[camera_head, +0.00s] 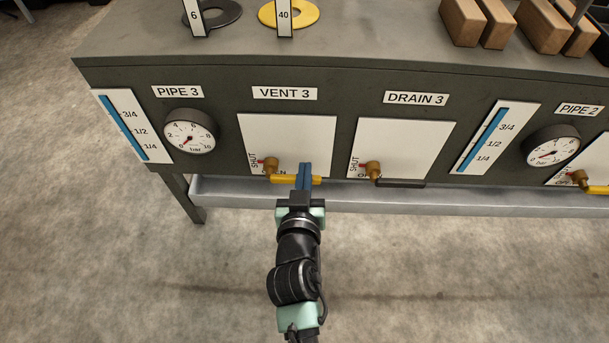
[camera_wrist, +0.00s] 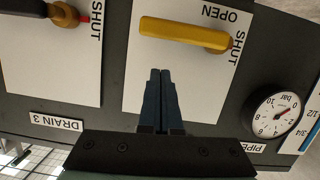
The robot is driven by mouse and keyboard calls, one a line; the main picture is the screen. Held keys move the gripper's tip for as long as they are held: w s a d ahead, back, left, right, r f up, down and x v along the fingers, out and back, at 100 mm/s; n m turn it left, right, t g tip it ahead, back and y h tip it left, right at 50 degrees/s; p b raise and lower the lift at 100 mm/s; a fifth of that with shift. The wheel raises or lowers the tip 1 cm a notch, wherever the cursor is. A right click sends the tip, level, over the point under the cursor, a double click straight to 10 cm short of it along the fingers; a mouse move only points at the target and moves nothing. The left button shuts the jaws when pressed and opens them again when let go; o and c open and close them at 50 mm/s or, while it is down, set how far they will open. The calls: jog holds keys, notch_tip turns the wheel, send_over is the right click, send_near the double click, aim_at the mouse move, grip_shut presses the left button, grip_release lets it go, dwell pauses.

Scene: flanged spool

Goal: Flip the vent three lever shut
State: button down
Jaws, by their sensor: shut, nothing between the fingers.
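The vent three lever is a yellow bar (camera_head: 282,179) on a brass valve (camera_head: 271,164), low on the white panel under the VENT 3 label (camera_head: 285,93). It lies roughly horizontal, pointing right from the valve, along the OPEN marking; SHUT is written upright at the left. My gripper (camera_head: 305,166) is shut and empty, and its blue fingers cross in front of the lever's middle in the head view. In the wrist view the yellow lever (camera_wrist: 183,34) lies just beyond the closed fingertips (camera_wrist: 160,72), with a gap in the picture. Whether they touch cannot be told.
The DRAIN 3 valve (camera_head: 373,168) with a dark lever (camera_head: 402,184) stands to the right. The PIPE 3 gauge (camera_head: 189,131) is to the left. A grey trough (camera_head: 250,193) runs below the panels. The floor in front is clear.

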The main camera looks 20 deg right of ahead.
jog(key=p+v, duration=0.1)
jog(key=v, duration=0.9)
jog(key=shift+r+p, duration=0.3)
jog(key=shift+d+r, duration=0.1)
jog(key=w+a+r+t+p, duration=0.1)
jog(key=w+r+t+p, duration=0.2)
jog(key=r, duration=1.5)
jog(key=w+a+r+t+p, duration=0.1)
jog(key=w+r+t, duration=0.35)
jog(key=r, duration=1.35)
jog(key=s+a+r+n+t+y+p, duration=0.1)
jog(key=s+a+r+t+y, duration=0.15)
jog(key=r, duration=0.65)
jog(key=s+a+r+n+t+y+p, duration=0.15)
jog(key=s+r, duration=0.25)
jog(key=r, duration=0.6)
jog(key=s+a+r+n+t+y+p, duration=0.1)
jog(key=s+a+r+t, duration=0.15)
jog(key=r, duration=0.65)
notch_tip(320, 180, up, 37)
jog(key=g+p, duration=0.1)
jog(key=p, duration=3.6)
jog(key=shift+d+m+p, duration=0.35)
jog(key=shift+d, duration=0.15)
jog(key=shift+f, duration=0.1)
